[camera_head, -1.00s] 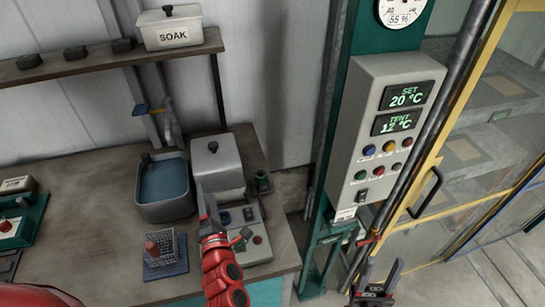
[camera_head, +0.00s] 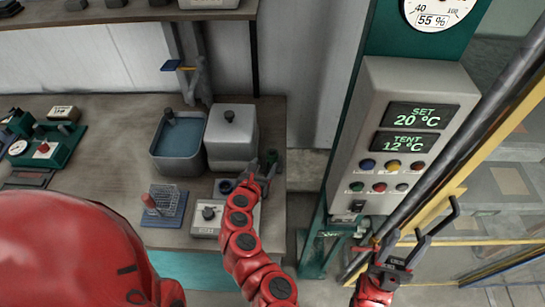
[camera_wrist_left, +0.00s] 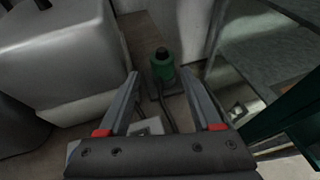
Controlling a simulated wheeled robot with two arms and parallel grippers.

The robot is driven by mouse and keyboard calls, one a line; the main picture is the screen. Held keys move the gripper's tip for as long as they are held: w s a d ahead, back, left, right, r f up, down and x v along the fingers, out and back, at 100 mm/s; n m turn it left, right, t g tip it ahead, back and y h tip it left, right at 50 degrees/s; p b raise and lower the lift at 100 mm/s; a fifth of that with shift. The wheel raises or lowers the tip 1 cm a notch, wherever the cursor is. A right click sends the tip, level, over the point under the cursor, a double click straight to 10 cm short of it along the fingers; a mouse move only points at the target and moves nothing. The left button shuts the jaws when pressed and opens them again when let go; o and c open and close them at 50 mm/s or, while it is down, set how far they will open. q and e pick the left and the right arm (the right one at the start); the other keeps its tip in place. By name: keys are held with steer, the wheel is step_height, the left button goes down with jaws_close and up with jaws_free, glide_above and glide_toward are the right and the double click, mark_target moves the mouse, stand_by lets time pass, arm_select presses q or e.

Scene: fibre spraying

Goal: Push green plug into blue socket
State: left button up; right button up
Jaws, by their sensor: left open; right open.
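A green cylindrical plug (camera_head: 271,157) with a dark top stands at the bench's right end, right of the white lidded box. In the left wrist view the plug (camera_wrist_left: 163,68) appears upright between and beyond my finger tips, with a dark cable beside it. My left gripper (camera_head: 262,173) is open and empty, pointing at the plug; it also shows in the left wrist view (camera_wrist_left: 160,78). My right gripper (camera_head: 427,228) is open and empty before the cabinet.
A white lidded box (camera_head: 231,138) and a grey water basin (camera_head: 178,150) stand behind the control box. The heater panel (camera_head: 400,150) and a pipe rise at the right. The bench (camera_head: 110,180) has clear room at centre-left.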

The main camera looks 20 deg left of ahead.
mark_target(271, 155)
arm_select(q)
steer(key=x, duration=0.6)
steer(key=shift+w, duration=0.1)
steer(key=shift+w+d, duration=0.1)
steer(key=shift+w, duration=0.6)
steer(key=p+x, duration=0.1)
steer(key=x, duration=0.1)
steer(key=shift+w+d, duration=0.1)
steer(key=shift+w, duration=0.3)
steer(key=shift+w+f+p, duration=0.3)
steer(key=shift+w+f, duration=0.1)
steer(key=shift+w, duration=0.05)
jaws_close()
